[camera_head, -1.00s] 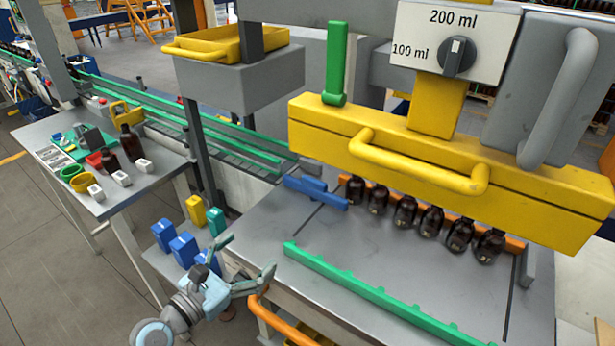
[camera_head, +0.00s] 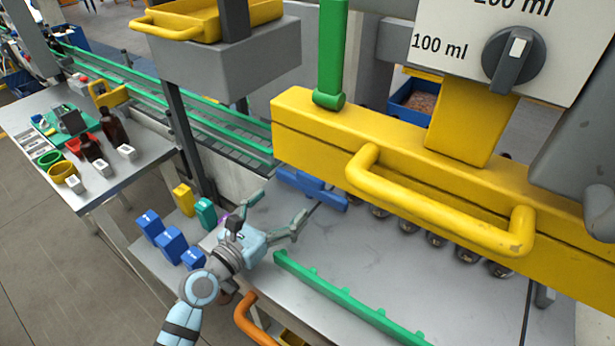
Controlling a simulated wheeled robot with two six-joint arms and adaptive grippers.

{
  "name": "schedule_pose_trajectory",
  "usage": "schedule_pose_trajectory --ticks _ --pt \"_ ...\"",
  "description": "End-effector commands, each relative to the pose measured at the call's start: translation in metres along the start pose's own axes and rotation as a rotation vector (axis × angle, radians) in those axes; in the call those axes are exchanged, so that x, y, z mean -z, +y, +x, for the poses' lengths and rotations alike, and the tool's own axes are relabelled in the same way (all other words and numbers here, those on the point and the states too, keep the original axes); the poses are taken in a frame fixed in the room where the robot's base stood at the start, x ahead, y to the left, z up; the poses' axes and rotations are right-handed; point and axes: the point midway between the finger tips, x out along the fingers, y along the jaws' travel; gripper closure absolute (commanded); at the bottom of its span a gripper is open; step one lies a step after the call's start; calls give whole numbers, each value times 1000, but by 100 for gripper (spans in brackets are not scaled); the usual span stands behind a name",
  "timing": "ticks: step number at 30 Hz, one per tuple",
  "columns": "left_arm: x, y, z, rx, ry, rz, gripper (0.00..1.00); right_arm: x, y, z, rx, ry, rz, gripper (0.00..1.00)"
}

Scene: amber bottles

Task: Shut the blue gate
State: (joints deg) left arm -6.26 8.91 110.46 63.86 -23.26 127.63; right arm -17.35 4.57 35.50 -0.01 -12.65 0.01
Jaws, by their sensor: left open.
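The blue gate (camera_head: 318,193) is a low blue bar at the back left of the grey metal work table, by the left end of the yellow beam. It lies aslant, and the beam hides part of it. My left gripper (camera_head: 278,208) is open and empty above the table's left side, in front of the gate and a little left of it. Its fingers spread towards the gate, with a gap visible between the right finger and the bar. My right gripper is not in view.
A green toothed rail (camera_head: 345,298) crosses the table's front. Blue blocks (camera_head: 171,243) stand left of my gripper. The table between rail and beam is clear.

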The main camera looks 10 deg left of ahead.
Motion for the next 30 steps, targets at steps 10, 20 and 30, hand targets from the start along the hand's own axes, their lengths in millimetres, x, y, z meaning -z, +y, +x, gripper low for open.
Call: schedule_pose_trajectory --ticks 10,20,30 --pt "0 -2 80 3 -2 -1 13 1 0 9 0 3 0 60" --pt "0 -2 105 4 0 1 13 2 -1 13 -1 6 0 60" --pt "0 -2 104 4 1 1 41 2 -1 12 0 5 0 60"
